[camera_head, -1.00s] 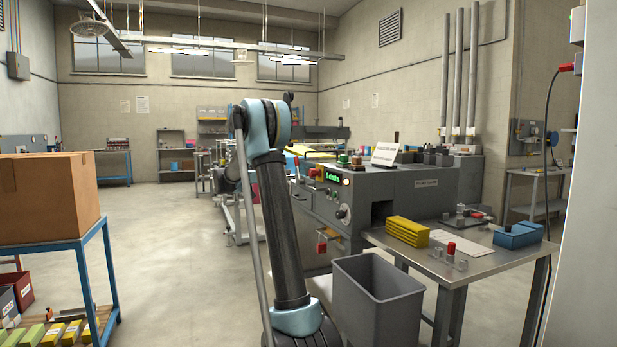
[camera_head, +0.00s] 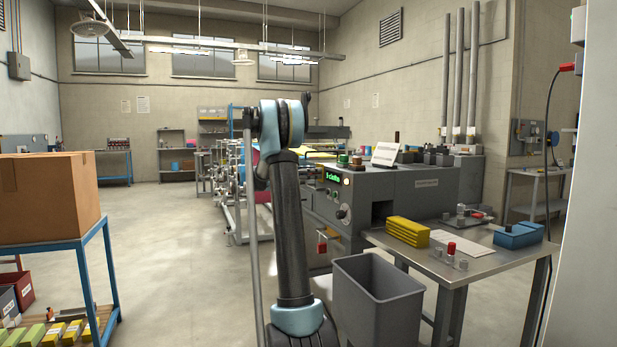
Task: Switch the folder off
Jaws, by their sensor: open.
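The folder is a grey machine (camera_head: 425,205) right of centre, partly behind my arm. Its front panel has a green lit display (camera_head: 333,178), too small to read surely, a glowing yellowish lamp (camera_head: 346,182) and a round dial (camera_head: 343,212). Lower on the front is a red part (camera_head: 322,246), perhaps a switch; its position cannot be told. The left part of the panel is hidden behind my arm. My arm stands upright in front of the machine, and my gripper does not show.
A grey bin (camera_head: 378,305) stands before the machine. A steel side table (camera_head: 480,270) holds a yellow stack (camera_head: 408,231) and a blue box (camera_head: 518,236). At left, a blue-framed stand (camera_head: 60,240) bears a cardboard box (camera_head: 48,193). The floor between is open.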

